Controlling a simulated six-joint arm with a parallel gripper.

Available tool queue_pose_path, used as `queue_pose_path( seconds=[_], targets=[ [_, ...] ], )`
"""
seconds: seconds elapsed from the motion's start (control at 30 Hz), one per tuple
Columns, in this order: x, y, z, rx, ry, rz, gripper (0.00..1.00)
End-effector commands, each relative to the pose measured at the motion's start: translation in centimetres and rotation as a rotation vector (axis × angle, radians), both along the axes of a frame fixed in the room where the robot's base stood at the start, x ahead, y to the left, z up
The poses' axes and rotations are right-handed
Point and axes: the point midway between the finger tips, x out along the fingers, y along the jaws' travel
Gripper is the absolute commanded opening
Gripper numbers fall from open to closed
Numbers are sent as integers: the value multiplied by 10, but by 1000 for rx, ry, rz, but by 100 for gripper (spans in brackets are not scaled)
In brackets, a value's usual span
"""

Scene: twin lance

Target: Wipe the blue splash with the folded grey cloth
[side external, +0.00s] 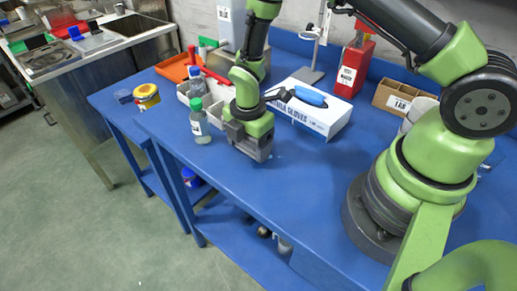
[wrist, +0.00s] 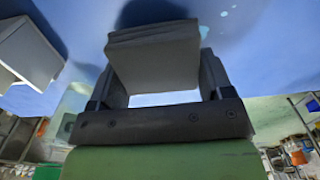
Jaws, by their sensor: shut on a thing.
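My gripper (side external: 252,146) is low over the blue bench, between the green-capped bottle and the white glove box. In the wrist view my gripper (wrist: 155,75) is shut on the folded grey cloth (wrist: 153,50), a thick grey block between the two fingers. In the side view the cloth cannot be told apart from the dark fingers. Light blue spots of the splash (wrist: 204,31) show on the bench beyond the cloth, to its upper right in the wrist view. I cannot tell whether the cloth touches the bench.
The green-capped bottle (side external: 199,124) stands just left of my gripper. Bins (side external: 216,88) stand behind. The bench front (side external: 240,185) is clear.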

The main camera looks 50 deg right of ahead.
Motion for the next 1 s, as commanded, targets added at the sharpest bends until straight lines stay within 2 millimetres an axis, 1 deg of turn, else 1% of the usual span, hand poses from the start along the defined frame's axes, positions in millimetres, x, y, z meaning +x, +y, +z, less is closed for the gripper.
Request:
queue_pose_path(
  seconds=[0.13,0.2,0.33,0.47,0.53,0.57,0.87,0.9,1.0],
  targets=[
    [14,0,-10,0,2,1,48],
    [21,0,-2,0,-3,0,48],
    [32,0,-6,0,1,1,48],
    [18,0,-6,0,3,1,48],
    [12,0,-10,-1,4,3,48],
    [9,0,-7,-1,3,2,48],
    [-19,0,-9,-1,5,1,48],
    [-22,0,-5,0,3,0,48],
    [-31,0,-8,-1,5,2,48]
  ],
)
